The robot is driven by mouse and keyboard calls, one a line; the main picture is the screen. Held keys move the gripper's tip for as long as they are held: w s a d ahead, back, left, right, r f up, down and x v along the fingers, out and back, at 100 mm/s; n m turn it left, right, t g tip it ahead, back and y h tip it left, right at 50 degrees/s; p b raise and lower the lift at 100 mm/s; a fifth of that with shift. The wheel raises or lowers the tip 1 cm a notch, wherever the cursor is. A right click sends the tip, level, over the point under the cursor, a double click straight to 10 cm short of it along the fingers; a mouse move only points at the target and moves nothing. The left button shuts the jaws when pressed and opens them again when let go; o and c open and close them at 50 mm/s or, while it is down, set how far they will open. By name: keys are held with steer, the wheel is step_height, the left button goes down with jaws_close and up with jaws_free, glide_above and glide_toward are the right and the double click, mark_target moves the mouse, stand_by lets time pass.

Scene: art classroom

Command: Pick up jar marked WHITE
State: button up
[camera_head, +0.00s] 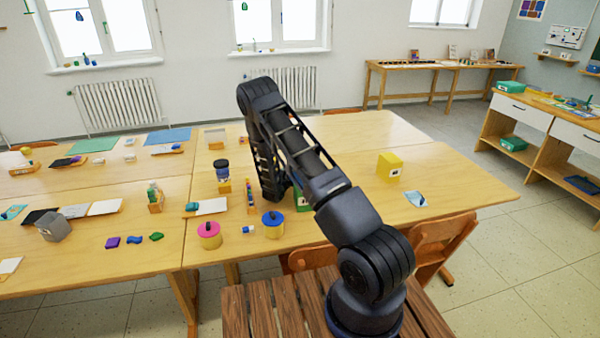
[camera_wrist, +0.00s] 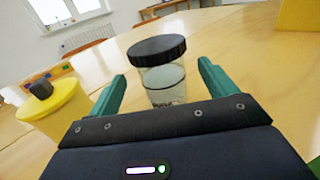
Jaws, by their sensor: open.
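A clear glass jar (camera_wrist: 164,84) with a black lid (camera_wrist: 157,50) stands upright on the table in the wrist view. Pale contents show inside it. A dark marking near its bottom edge is mostly cut off by my gripper body, and I cannot read it as WHITE. My gripper (camera_wrist: 162,72) is open, with one green finger to the left and one to the right of the jar. The jar appears between or just beyond the fingertips; contact is not visible. In the head view my arm hides the gripper, and I cannot make out this jar.
A yellow container (camera_wrist: 58,112) with a dark knob stands close to the left finger. In the head view, a blue-lidded tin (camera_head: 273,228) and a pink-lidded tin (camera_head: 209,238) stand near the table's front edge.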

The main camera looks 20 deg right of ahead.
steer(key=shift+x, duration=1.5)
steer(key=shift+f, duration=0.1)
steer(key=c, duration=1.2)
